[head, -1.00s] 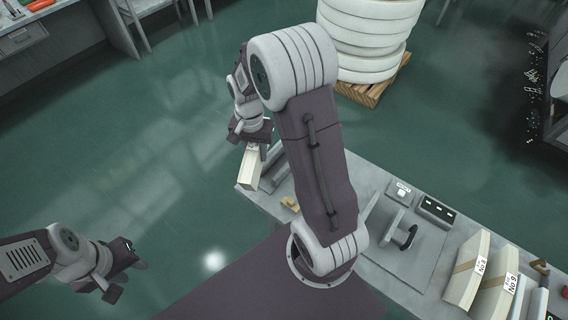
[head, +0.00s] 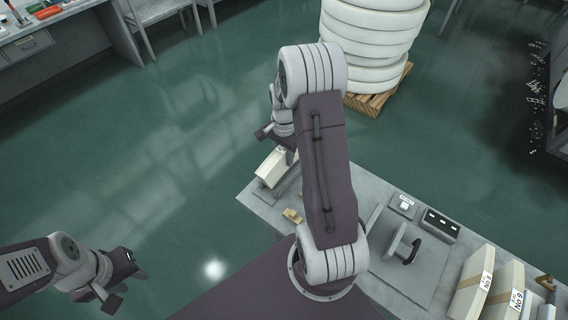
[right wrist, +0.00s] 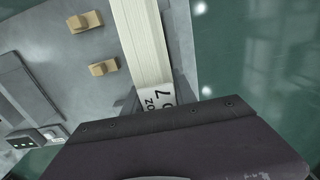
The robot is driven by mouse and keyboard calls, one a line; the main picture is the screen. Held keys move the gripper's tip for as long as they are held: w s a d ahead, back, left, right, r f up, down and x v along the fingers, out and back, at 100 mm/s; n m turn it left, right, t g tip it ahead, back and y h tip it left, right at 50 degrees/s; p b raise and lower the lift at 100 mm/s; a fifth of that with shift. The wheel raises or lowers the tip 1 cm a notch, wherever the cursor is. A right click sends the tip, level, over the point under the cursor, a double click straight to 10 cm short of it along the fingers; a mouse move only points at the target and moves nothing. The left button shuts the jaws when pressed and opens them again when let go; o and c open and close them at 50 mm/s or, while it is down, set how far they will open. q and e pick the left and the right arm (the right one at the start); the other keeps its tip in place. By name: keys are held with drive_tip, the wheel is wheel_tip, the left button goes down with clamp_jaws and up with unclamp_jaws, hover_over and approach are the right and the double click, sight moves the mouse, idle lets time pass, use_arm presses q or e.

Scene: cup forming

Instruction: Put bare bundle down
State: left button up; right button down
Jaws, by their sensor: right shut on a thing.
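The bare bundle (head: 277,167) is a long cream stack over the left end of the grey workbench in the head view. In the right wrist view the bundle (right wrist: 143,40) runs up from a white "No 7" label (right wrist: 158,97) at its near end. My right gripper (head: 285,145) is shut on the bundle from above; its fingers are mostly hidden by my arm. I cannot tell whether the bundle touches the bench. My left gripper (head: 127,285) is open and empty over the floor at lower left.
The workbench (head: 258,200) carries small tan blocks (head: 292,215), a grey device with a handle (head: 410,250), a black switch box (head: 440,224) and cream bundles labelled No 8 (head: 470,285) and No 9 (head: 503,290). A white stack (head: 375,45) stands on a pallet behind. Open floor lies left.

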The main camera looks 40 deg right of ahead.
sight(284, 163)
drive_tip(key=shift+f, duration=1.8)
drive_tip(key=c, duration=1)
unclamp_jaws()
drive_tip(key=shift+f, duration=0.1)
wheel_tip(284, 163, up, 12)
drive_tip(key=shift+r+p, duration=0.2)
drive_tip(key=shift+p, duration=0.1)
drive_tip(key=s+a+n, duration=0.1)
drive_tip(key=a+n, duration=0.1)
drive_tip(key=s+a+n, duration=0.1)
drive_tip(key=a+n, duration=0.1)
drive_tip(key=a, duration=0.1)
drive_tip(key=s+a+f+n, duration=0.1)
drive_tip(key=a+n, duration=0.1)
drive_tip(key=a, duration=0.1)
drive_tip(key=shift+s+a, duration=0.15)
drive_tip(key=shift+s, duration=0.05)
drive_tip(key=s+a+n, duration=0.2)
drive_tip(key=n, duration=0.1)
drive_tip(key=s+a+f+n, duration=0.1)
drive_tip(key=s+a+n, duration=0.1)
drive_tip(key=s+a, duration=0.1)
drive_tip(key=s+a+n+t, duration=0.1)
drive_tip(key=s+a+n, duration=0.1)
drive_tip(key=n, duration=0.1)
drive_tip(key=shift+s+a+f+n, duration=0.25)
drive_tip(key=shift+s+f+n, duration=0.05)
drive_tip(key=shift+s, duration=0.1)
